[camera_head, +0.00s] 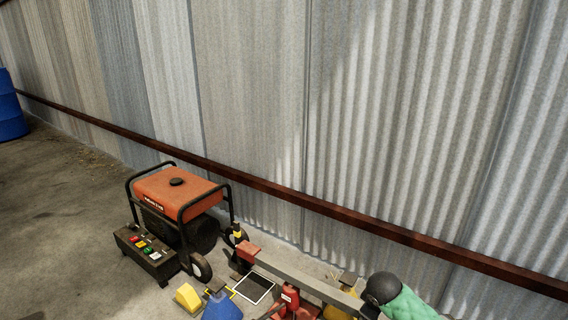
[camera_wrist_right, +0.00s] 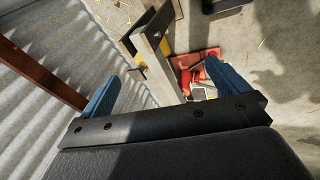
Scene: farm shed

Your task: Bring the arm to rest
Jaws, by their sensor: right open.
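My right gripper (camera_wrist_right: 162,70) shows in the right wrist view with its two blue fingers wide apart. It is open, and I see nothing clamped between the fingers. A grey metal bar (camera_wrist_right: 150,55) and a red item (camera_wrist_right: 190,70) show beyond and between the fingers. How far they are from the fingertips I cannot tell. I cannot make out my right gripper in the head view. My left gripper is in neither view.
An orange and black generator (camera_head: 176,186) stands by the corrugated wall (camera_head: 250,90). Near it lie a yellow block (camera_head: 188,297), a blue item (camera_head: 222,307), a dark tablet (camera_head: 254,287), a red tool (camera_head: 290,302) and a long grey bar (camera_head: 305,278). A green, black-topped object (camera_head: 405,303) is lower right.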

